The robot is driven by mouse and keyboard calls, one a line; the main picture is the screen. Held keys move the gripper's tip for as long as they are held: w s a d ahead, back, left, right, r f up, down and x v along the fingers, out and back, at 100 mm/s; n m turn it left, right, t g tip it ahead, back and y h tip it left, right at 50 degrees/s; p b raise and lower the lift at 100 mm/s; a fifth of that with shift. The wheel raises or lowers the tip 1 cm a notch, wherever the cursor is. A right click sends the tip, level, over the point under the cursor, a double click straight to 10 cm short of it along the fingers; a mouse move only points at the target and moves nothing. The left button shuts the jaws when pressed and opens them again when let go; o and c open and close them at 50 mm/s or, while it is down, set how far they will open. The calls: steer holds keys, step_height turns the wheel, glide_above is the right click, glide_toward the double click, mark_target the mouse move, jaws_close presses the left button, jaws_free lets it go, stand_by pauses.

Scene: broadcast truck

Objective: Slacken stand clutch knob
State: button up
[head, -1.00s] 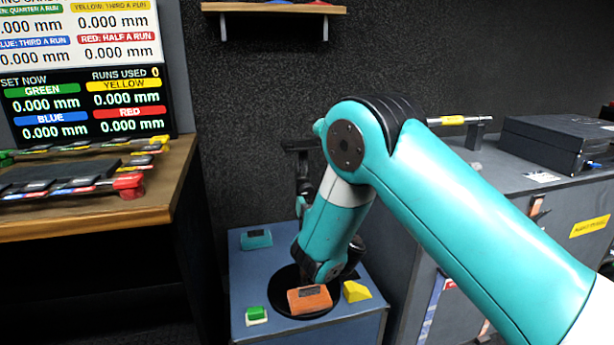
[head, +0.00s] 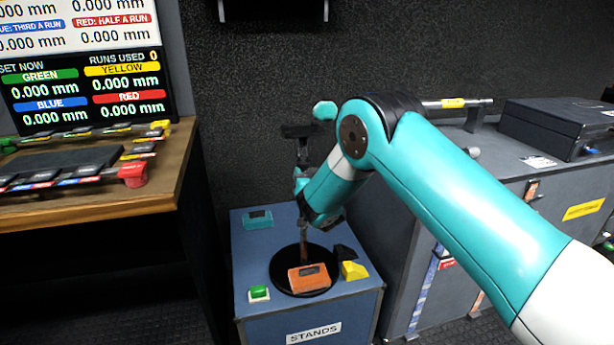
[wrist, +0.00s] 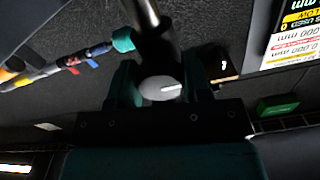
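The stand has a black round base (head: 281,272) and an upright post (head: 304,238) on a blue cabinet (head: 255,308) labelled STANDS. In the wrist view, a round grey knob (wrist: 153,88) with a white mark lies between the two dark teal fingers of my gripper (wrist: 162,88). The fingers are apart, one on each side of it; I cannot tell whether they touch it. A shiny post (wrist: 147,14) runs beyond the knob. In the head view, my forearm hides the knob and my fingertips.
A pole with a teal end (head: 323,110) passes behind my elbow. An orange block (head: 308,278), a yellow wedge (head: 354,271), a green button (head: 259,292) and a teal block (head: 257,219) are around the stand base. A wooden desk (head: 110,200) stands left, a grey counter (head: 490,170) right.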

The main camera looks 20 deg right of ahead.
steer(key=c, duration=0.4)
steer(key=shift+n+b, duration=0.35)
steer(key=shift+n, duration=1.25)
steer(key=o, duration=1)
steer(key=shift+c, duration=0.2)
steer(key=s+b, duration=1.1)
steer(key=s, duration=0.6)
steer(key=shift+s, duration=0.25)
